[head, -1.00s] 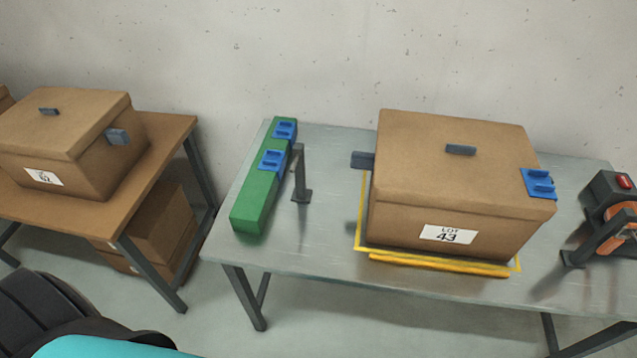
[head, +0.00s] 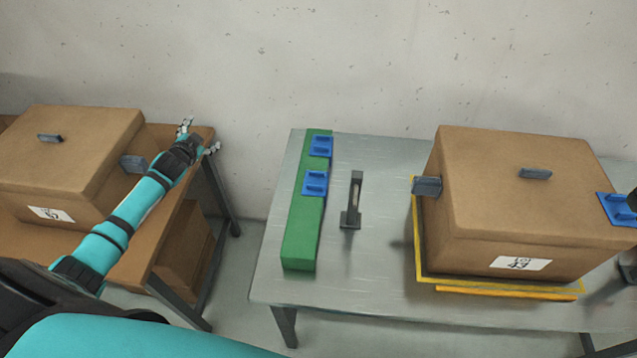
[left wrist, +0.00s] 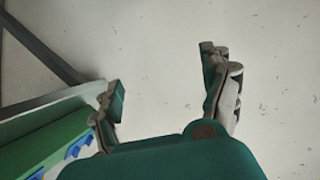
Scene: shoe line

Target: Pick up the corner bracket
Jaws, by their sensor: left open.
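Two blue corner brackets, an upper one (head: 321,146) and a lower one (head: 315,183), sit on the green strip (head: 300,235) at the left of the grey table. Another blue bracket (head: 617,208) is on the right top corner of the LOT 43 box (head: 500,230). My left gripper (head: 199,136) is open and empty, near the brown table's back right corner, left of the green strip. In the left wrist view its fingers (left wrist: 165,78) are spread, with the green strip (left wrist: 40,142) and parts of blue brackets (left wrist: 80,146) at lower left. A dark shape at the head view's right edge is unclear.
An upright dark post (head: 354,195) stands between the green strip and the LOT 43 box. A yellow frame (head: 415,245) borders that box. Another lidded box (head: 75,150) is on the brown table (head: 190,140). A gap separates the tables.

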